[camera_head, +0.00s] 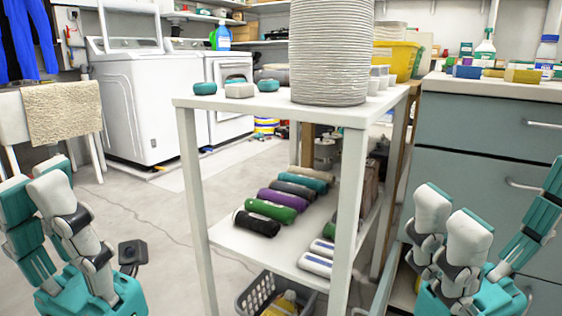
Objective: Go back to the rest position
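My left gripper (40,192) is at the lower left, in front of the floor and clear of the shelf. Its white-tipped fingers point up, and no object shows between them. My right gripper (448,222) is at the lower right, in front of the grey drawer cabinet. Its white-padded fingers also point up and are spread apart, with nothing held between them. A teal arm part of mine stands beside it at the right edge.
A white shelf unit (270,107) stands between my grippers. Its top holds a tall stack of plates (330,50) and small rolled items; several rolled towels (270,210) lie on the lower shelf. A grey basket (262,292) sits below. A drawer cabinet (480,165) is right, a washer (130,100) back left.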

